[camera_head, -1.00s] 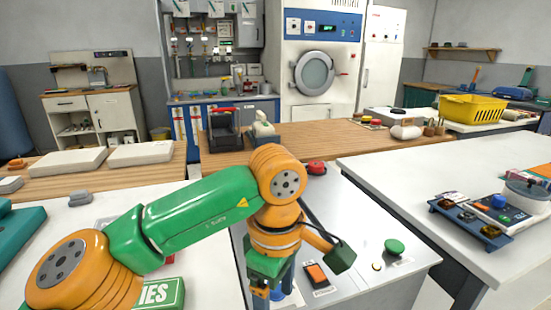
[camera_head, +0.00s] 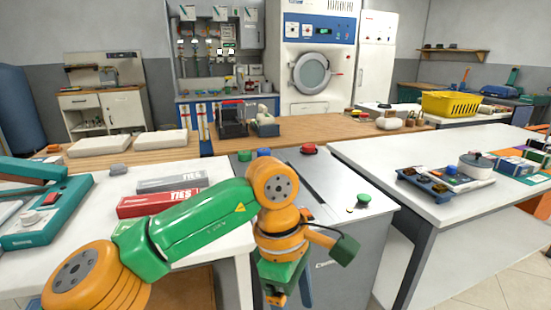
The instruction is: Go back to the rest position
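My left arm comes in from the left, a green and orange arm bent over the front of the scene. Its gripper (camera_head: 276,294) hangs down at the lower middle, in front of the grey counter (camera_head: 345,245). The fingers are small and partly cut off by the bottom edge, so I cannot tell whether they are open or shut. I see nothing clearly held in them. My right gripper is not in view.
A red TIES box (camera_head: 160,202) and a grey box (camera_head: 172,183) lie on the left white table, close behind my arm. A teal machine (camera_head: 45,220) stands left. A red button (camera_head: 309,149) and green button (camera_head: 364,198) sit on the counter. Floor shows at lower right.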

